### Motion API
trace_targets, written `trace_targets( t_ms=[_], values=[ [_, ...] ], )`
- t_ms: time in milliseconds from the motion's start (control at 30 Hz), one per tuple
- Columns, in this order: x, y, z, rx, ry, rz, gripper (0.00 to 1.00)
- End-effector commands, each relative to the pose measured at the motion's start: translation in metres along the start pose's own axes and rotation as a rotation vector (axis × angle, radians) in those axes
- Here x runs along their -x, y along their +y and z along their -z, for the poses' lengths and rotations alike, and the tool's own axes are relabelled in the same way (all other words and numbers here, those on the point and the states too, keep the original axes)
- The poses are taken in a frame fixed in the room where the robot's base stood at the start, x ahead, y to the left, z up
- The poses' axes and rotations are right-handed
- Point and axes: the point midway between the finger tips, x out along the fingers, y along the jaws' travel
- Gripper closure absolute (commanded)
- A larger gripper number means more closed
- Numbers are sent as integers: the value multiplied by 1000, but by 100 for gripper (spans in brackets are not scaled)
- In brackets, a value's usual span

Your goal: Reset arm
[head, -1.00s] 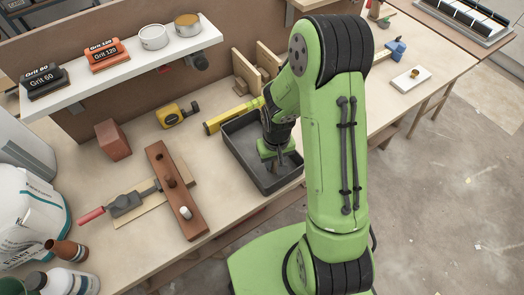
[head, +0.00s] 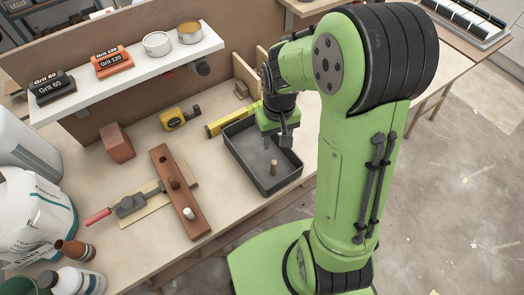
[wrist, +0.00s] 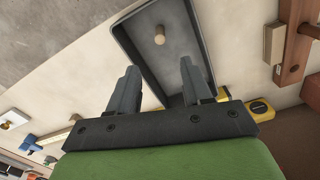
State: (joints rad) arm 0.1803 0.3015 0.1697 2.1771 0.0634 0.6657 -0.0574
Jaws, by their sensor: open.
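My gripper (head: 284,138) is raised above the dark grey tray (head: 293,184) on the workbench. In the wrist view my gripper (wrist: 155,85) shows two dark fingers spread apart with nothing between them. A small wooden peg (head: 274,167) stands upright in the tray, below and apart from the fingers. The peg also shows in the wrist view (wrist: 159,37), beyond the fingertips. My green arm hides part of the bench to the right.
A white shelf (head: 130,72) holds sanding blocks and tins.

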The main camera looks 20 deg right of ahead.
Motion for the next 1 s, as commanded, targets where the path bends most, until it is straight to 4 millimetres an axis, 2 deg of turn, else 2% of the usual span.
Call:
trace_targets(
  t_ms=[33, 133, 433, 533, 667, 800, 900, 1000],
  values=[
    [9, 0, 1, 0, 3, 0, 51],
    [16, 0, 0, 0, 0, 0, 51],
    [17, 0, -1, 0, 3, -1, 51],
    [37, -1, -8, 2, 45, -14, 51],
    [90, -5, -39, 3, 168, -39, 51],
    [133, -11, -87, -1, 312, -40, 51],
    [149, -13, -120, -1, 402, -26, 51],
    [155, -15, -141, 0, 461, -9, 51]
  ],
)
